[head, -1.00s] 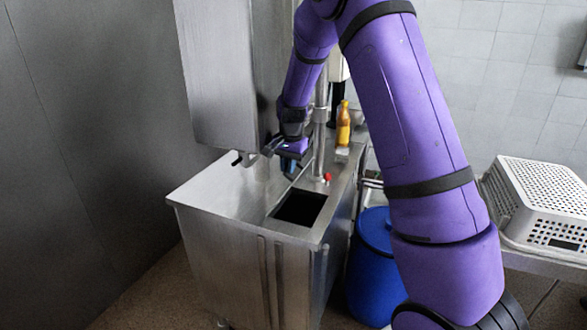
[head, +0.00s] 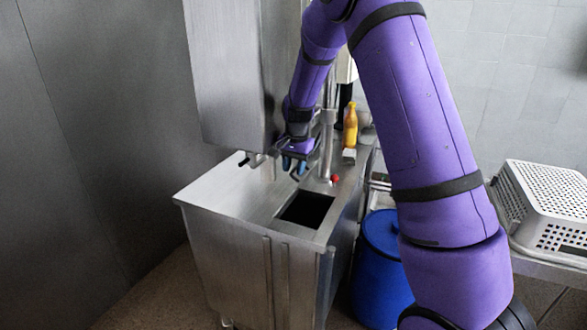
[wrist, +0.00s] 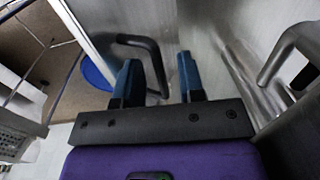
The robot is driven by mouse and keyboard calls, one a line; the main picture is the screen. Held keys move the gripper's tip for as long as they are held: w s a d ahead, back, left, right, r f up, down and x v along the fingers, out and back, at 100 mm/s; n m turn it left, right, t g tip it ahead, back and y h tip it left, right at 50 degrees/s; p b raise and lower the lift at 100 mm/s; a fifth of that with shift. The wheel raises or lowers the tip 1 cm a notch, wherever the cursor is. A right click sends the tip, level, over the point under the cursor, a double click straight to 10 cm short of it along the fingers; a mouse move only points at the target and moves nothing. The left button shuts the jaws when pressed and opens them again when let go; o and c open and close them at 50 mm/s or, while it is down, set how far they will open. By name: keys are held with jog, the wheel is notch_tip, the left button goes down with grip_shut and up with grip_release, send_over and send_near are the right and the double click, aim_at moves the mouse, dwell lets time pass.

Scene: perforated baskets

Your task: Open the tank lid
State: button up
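A steel machine (head: 250,275) stands in the middle of the head view, with a dark square opening (head: 306,209) in its top. A tall steel box (head: 228,75), which may be the tank lid, hangs above that top. My gripper (head: 294,165) is beside the box's lower right edge, above the machine top. In the wrist view its two blue fingers (wrist: 159,75) are apart and empty. A dark bent handle (wrist: 150,48) shows between and beyond them, near the left finger; contact cannot be told. A second, grey bent handle (wrist: 278,55) is at the right.
An orange bottle (head: 350,126) stands behind the opening, near a red knob (head: 335,179) and a steel post. A blue barrel (head: 378,285) is on the floor to the right. A white perforated basket (head: 548,205) sits on a side table. A grey wall closes the left.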

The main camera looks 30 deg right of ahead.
notch_tip(320, 180, up, 10)
jog(key=shift+s+d+r, duration=0.15)
jog(key=shift+s, duration=0.1)
dwell(0.3)
jog(key=shift+s+d, duration=0.15)
jog(key=shift+d, duration=0.1)
jog(key=c, duration=0.7)
jog(key=s+d+t+y, duration=0.1)
jog(key=d, duration=0.1)
jog(key=s+d+t+y, duration=0.1)
jog(key=s+d, duration=0.1)
jog(key=shift+s+f+t, duration=0.1)
jog(key=shift+f+t, duration=0.3)
grip_shut()
jog(key=x, duration=1)
